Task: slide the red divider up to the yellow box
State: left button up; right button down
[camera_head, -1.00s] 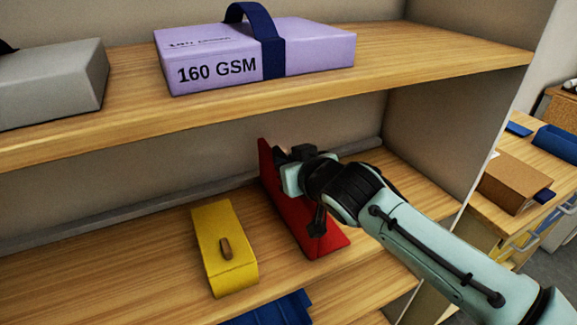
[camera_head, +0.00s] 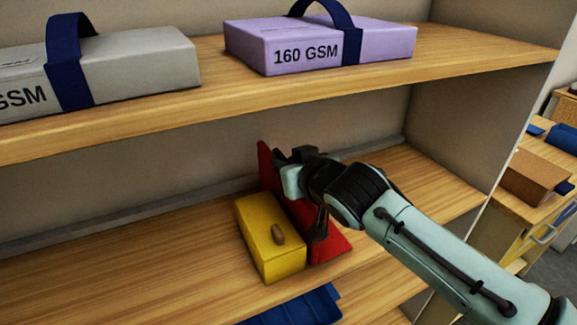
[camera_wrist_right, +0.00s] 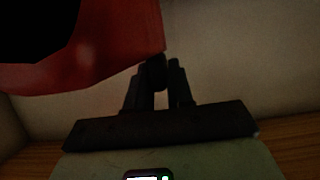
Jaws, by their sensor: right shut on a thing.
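The red divider (camera_head: 331,248) stands upright on the lower wooden shelf, with its tall back end near the rear wall. The yellow box (camera_head: 262,224), with a small brown knob on its face, sits just left of it. Little or no gap shows between them; I cannot tell for sure whether they touch. My right gripper (camera_head: 285,158) reaches in from the right and is shut on the divider's upper part. In the right wrist view the red divider (camera_wrist_right: 115,50) shows at the dark fingers (camera_wrist_right: 160,72). My left gripper is not in view.
The upper shelf (camera_head: 200,103) runs above my right arm, holding a purple 160 GSM pack (camera_head: 320,45) and a grey pack (camera_head: 125,60). A blue tray (camera_head: 300,308) sits below the shelf's front edge. The lower shelf is clear left of the yellow box.

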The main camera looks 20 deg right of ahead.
jog(key=c, duration=1.1)
grip_release()
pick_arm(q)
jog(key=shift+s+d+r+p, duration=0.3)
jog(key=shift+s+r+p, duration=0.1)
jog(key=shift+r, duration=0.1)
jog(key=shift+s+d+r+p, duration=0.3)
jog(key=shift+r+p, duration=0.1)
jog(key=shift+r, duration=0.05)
pick_arm(e)
jog(key=v, duration=1.3)
jog(key=shift+s+r, duration=0.1)
jog(key=shift+s, duration=0.15)
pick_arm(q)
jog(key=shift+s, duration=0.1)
